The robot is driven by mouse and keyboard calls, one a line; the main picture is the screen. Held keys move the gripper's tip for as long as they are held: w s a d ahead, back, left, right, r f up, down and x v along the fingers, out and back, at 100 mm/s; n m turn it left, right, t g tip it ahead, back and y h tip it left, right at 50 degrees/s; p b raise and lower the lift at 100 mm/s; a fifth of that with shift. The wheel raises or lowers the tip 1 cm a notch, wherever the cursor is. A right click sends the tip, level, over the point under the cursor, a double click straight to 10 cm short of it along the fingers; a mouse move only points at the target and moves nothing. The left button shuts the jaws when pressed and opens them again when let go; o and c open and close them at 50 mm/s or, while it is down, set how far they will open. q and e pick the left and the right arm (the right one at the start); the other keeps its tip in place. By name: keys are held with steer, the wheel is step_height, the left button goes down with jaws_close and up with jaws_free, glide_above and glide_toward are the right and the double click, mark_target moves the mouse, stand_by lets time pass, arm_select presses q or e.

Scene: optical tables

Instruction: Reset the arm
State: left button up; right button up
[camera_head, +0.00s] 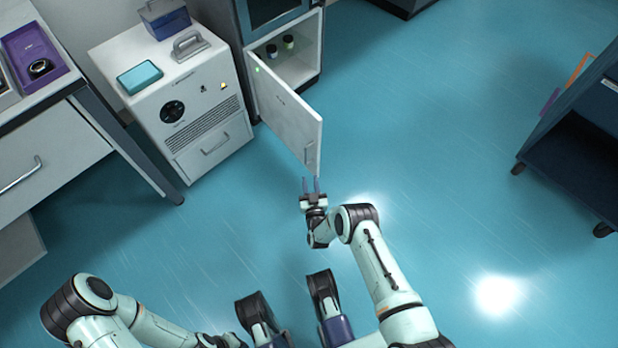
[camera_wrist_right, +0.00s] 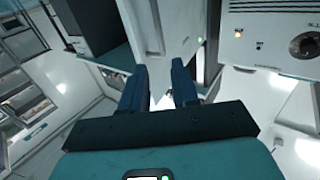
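My right gripper (camera_head: 311,185) is in the middle of the head view, just below the free end of the open white cabinet door (camera_head: 285,112). Its two thin fingers point up towards the door and stand apart. In the right wrist view, the blue fingers of this gripper (camera_wrist_right: 160,84) are spread with nothing held between them. The door (camera_wrist_right: 150,28) shows beyond them there; whether a finger touches it I cannot tell. My left arm (camera_head: 150,325) is bent at the lower left of the head view. Its gripper fingers do not show.
The open cabinet (camera_head: 300,68) holds small jars (camera_head: 288,42). A white instrument box (camera_head: 178,105) with a teal case (camera_head: 139,77) stands left of it. A drawer bench (camera_head: 50,155) is at far left, a dark cart (camera_head: 575,150) at right. The floor between is clear.

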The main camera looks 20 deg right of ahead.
arm_select(q)
steer(key=w+d+r+m+p, duration=0.1)
steer(key=d+r+p, duration=0.2)
steer(key=r+p, duration=1)
steer(key=w+d+r+h+p, duration=0.1)
steer(key=d+r+p, duration=0.3)
steer(key=r+p, duration=1)
step_height(320, 180, up, 3)
steer(key=shift+m, duration=0.4)
arm_select(e)
steer(key=s+a+r+g+y, duration=0.2)
steer(key=s+r+g, duration=0.4)
steer(key=s+r, duration=0.3)
steer(key=s+a+r+m+g+y, duration=0.1)
steer(key=s+a+r+g+y, duration=0.2)
steer(key=s, duration=1.5)
steer(key=s+a+r+g+y, duration=0.2)
steer(key=s+r+g, duration=0.7)
steer(key=s+r, duration=0.4)
step_height(320, 180, up, 3)
steer(key=shift+s+a+f+g+y, duration=0.2)
steer(key=shift+s+a+g+y, duration=0.1)
steer(key=shift+s+a, duration=0.1)
arm_select(q)
steer(key=shift+w, duration=0.1)
arm_select(e)
steer(key=shift+o, duration=0.3)
steer(key=shift+w, duration=0.1)
